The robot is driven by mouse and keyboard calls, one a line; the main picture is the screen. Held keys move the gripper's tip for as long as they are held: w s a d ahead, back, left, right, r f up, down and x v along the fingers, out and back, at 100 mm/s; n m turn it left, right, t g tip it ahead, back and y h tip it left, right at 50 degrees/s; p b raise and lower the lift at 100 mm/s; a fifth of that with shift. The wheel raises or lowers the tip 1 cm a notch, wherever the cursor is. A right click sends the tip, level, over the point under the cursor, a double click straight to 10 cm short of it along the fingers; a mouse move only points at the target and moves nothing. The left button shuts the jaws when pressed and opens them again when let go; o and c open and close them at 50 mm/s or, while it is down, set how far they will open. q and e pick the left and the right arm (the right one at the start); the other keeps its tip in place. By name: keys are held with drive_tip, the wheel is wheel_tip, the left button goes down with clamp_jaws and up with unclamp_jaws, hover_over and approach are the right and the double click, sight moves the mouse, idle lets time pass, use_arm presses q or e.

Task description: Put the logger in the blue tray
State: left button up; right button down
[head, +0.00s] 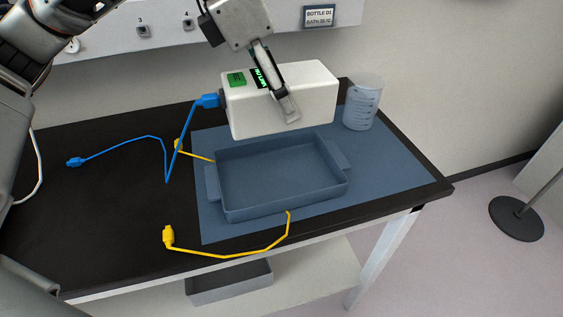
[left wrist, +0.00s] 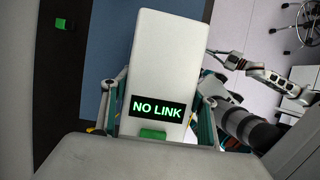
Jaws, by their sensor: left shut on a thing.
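The logger is a white box (head: 312,90) with a green patch and a dark display, which reads NO LINK in the left wrist view (left wrist: 160,55). My left gripper (head: 283,108) is shut on it, one finger showing across its near side. The logger appears raised, at the far side of the blue tray (head: 213,188); its exact height is unclear. The tray is empty on the blue mat. A blue plug (head: 208,101) is at the logger's left end. What looks like my right gripper (left wrist: 213,57) shows small in the left wrist view, its jaws unclear.
The blue cable (head: 135,140) trails left to a loose end. A yellow cable (head: 225,256) runs around the tray's front left. A clear beaker (head: 362,103) stands right of the logger. A grey bin (head: 230,282) sits on the lower shelf. The mat's right part is clear.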

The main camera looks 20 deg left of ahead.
sight(252, 116)
use_arm(q)
wheel_tip(252, 116, down, 15)
drive_tip(key=shift+r+b, duration=0.15)
drive_tip(key=shift+b, duration=0.55)
drive_tip(key=shift+f, duration=0.2)
drive_tip(key=o, duration=1.6)
drive_tip(key=shift+a+r, duration=0.15)
drive_tip(key=shift+r, duration=0.45)
drive_tip(key=p+v, duration=0.1)
drive_tip(key=v, duration=1)
drive_tip(key=shift+s, duration=0.2)
